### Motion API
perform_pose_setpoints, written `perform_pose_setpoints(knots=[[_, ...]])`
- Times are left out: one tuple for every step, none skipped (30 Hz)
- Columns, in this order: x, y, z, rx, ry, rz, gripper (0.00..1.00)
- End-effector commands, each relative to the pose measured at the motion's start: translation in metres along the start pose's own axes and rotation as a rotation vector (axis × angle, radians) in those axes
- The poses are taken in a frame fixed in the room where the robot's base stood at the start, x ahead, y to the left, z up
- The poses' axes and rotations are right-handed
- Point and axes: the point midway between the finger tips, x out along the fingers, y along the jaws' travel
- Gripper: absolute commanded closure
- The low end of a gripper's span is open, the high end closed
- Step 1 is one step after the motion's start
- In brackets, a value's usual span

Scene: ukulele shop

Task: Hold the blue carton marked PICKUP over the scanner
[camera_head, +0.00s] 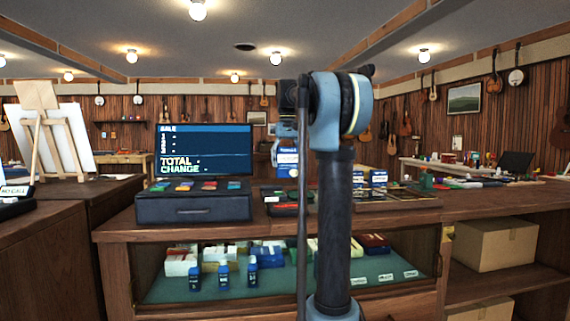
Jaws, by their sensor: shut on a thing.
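A blue and white carton (287,163) shows just left of my arm's dark upright link, above the counter top; its lettering is too small to read. My gripper (287,142) points down there, mostly hidden by my arm, and is shut on this carton. I cannot make out the scanner for certain; dark flat items (283,196) lie below the held carton, partly behind my arm.
The wooden counter (115,222) carries a dark cash drawer (193,207) with coloured items on top and a sale screen (205,150) behind. A display case (180,290) below holds boxes and blue bottles. Cardboard boxes (495,245) sit on the right shelves.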

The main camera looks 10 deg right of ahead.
Motion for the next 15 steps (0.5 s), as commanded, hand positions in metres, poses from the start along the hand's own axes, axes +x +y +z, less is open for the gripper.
perform_pose_setpoints(knots=[[0.0,-0.001,0.001,-0.001,0.0,0.0,0.56],[0.001,-0.001,0.001,-0.001,0.0,0.0,0.56],[0.003,-0.001,0.001,-0.001,0.0,0.0,0.56],[0.004,-0.001,0.001,-0.002,0.0,0.0,0.56],[0.006,-0.001,0.0,-0.002,0.0,0.0,0.56],[0.01,-0.001,0.0,-0.002,0.0,0.0,0.56],[0.012,-0.001,0.0,-0.002,0.0,0.0,0.56],[0.016,-0.001,0.0,-0.002,0.0,0.0,0.56],[0.02,-0.001,0.0,-0.002,0.0,0.0,0.56],[0.023,-0.001,0.0,-0.002,0.0,0.0,0.56],[0.027,-0.001,0.0,-0.002,0.0,0.0,0.56],[0.032,-0.001,0.0,-0.001,0.0,0.0,0.56],[0.035,-0.001,0.0,-0.001,0.0,0.0,0.56],[0.038,-0.001,0.0,-0.001,0.0,0.0,0.56],[0.043,-0.001,0.0,-0.001,0.0,0.0,0.56]])
